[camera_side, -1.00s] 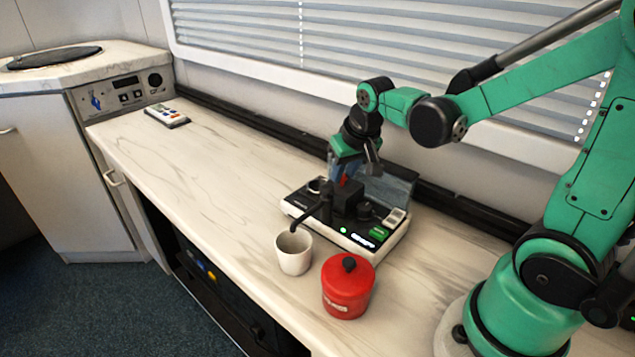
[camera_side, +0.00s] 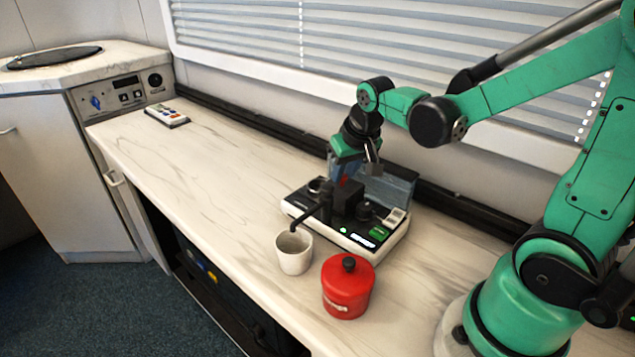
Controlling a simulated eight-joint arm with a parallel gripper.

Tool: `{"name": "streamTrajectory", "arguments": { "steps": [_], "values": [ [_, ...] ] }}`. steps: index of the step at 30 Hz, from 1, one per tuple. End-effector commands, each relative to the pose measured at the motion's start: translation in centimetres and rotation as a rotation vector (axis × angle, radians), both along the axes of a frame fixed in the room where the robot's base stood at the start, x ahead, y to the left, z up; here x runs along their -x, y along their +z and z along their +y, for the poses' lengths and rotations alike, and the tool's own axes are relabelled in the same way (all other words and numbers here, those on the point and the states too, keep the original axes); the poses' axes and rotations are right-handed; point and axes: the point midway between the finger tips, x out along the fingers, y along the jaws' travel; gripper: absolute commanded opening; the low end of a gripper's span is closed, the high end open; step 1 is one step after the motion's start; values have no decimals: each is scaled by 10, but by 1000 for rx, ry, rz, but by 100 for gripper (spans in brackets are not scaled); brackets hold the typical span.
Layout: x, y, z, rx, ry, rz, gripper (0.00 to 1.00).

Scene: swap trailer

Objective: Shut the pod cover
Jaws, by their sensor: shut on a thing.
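The coffee machine (camera_side: 348,237) is a low white and black unit on the counter, with a black block (camera_side: 347,197) and a black spout in its middle. My gripper (camera_side: 345,178) points down over this block. It is shut on a small red piece (camera_side: 344,182) at the top of the block. The fingertips largely hide this piece, and I cannot tell whether it belongs to the pod cover. I cannot make out how far the pod cover stands open.
A white mug (camera_side: 294,252) stands in front of the machine near the spout. A red lidded pot (camera_side: 347,288) stands right of the mug. A clear bluish panel (camera_side: 388,187) rises behind the machine. A remote-like device (camera_side: 167,116) lies far left.

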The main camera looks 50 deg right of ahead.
Motion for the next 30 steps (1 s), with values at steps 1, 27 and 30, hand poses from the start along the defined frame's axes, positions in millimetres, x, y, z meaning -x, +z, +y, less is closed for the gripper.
{"name": "streamTrajectory", "arguments": {
  "steps": [1, 27, 30],
  "values": [
    [0, 0, 0, 1, 0, -2, 0],
    [-57, 0, 0, 1, 1, -1, 0],
    [-59, 0, 0, 2, 1, -3, 0]
  ]
}}
